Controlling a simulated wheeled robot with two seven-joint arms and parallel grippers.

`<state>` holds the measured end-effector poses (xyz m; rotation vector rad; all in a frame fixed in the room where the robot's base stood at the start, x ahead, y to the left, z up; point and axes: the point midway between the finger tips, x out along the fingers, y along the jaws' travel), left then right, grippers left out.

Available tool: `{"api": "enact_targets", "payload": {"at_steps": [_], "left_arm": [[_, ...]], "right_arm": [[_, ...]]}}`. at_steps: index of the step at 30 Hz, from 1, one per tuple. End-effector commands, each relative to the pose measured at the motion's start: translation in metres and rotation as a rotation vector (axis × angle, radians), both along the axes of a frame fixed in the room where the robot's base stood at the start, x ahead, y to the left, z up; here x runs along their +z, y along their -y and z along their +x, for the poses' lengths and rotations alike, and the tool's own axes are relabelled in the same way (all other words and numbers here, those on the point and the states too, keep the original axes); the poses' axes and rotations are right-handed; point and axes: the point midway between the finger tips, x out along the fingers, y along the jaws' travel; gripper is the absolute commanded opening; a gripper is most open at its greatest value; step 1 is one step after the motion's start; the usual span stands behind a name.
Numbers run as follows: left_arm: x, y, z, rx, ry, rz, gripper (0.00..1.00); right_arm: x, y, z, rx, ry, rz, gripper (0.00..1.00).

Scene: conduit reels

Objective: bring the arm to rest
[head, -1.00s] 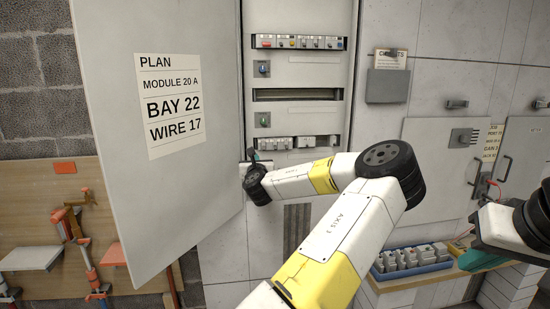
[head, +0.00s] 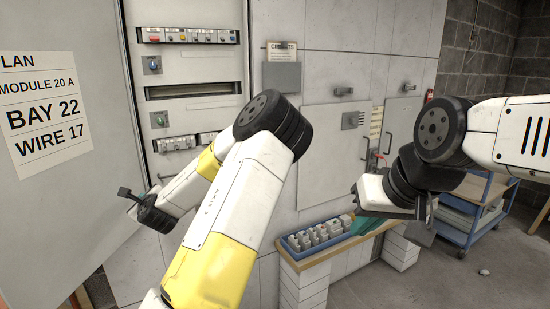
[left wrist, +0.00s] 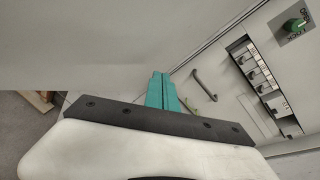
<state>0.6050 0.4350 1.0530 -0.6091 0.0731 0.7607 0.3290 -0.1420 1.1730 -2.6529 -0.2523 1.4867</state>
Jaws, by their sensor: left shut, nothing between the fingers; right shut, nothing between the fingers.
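My left arm reaches up across the middle of the head view, bent at its black joint, with its wrist in front of the open cabinet (head: 193,100). The left gripper's fingers are not clear in the head view. In the left wrist view the left gripper (left wrist: 162,92) shows teal fingers, shut and empty, near the grey cabinet door (left wrist: 90,45). My right gripper (head: 368,224) has teal fingers, shut and empty, pointing down to the left above or in front of the bench. I cannot tell whether it touches anything.
The cabinet door (head: 65,215) stands open at left with a plan label (head: 45,112). A blue tray (head: 290,246) of grey modules sits on a wooden ledge (head: 315,262). A wall box (head: 340,140) and a blue trolley (head: 470,230) stand at right.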

Motion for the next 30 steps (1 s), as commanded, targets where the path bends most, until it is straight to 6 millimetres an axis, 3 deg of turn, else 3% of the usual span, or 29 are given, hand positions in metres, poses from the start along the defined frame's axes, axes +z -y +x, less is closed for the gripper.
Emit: {"api": "enact_targets", "payload": {"at_steps": [3, 6, 9, 12, 17, 20, 24, 30], "left_arm": [[-0.043, 0.007, -0.025, 0.161, 0.067, -0.373, 0.00], [-0.067, 0.031, -0.041, 0.287, 0.113, -0.663, 0.00], [-0.078, 0.063, -0.053, 0.406, 0.151, -0.931, 0.00], [-0.074, 0.101, -0.064, 0.514, 0.176, -1.176, 0.00], [-0.042, 0.161, -0.086, 0.668, 0.189, -1.511, 0.00], [-0.011, 0.195, -0.105, 0.752, 0.184, -1.680, 0.00], [0.037, 0.235, -0.142, 0.862, 0.171, -1.858, 0.00], [0.094, 0.273, -0.211, 1.008, 0.183, -1.990, 0.00]], "right_arm": [[0.000, 0.000, 0.000, 0.000, 0.000, 0.000, 0.00], [0.000, 0.000, 0.000, 0.000, 0.000, 0.000, 0.00], [0.000, 0.000, 0.000, 0.000, 0.000, 0.000, 0.00], [0.000, 0.000, 0.000, 0.000, 0.000, 0.000, 0.00], [0.000, 0.000, 0.000, 0.000, 0.000, 0.000, 0.00], [0.000, 0.000, 0.000, 0.000, 0.000, 0.000, 0.00], [0.000, 0.000, 0.000, 0.000, 0.000, 0.000, 0.00], [0.000, 0.000, 0.000, 0.000, 0.000, 0.000, 0.00]]}}
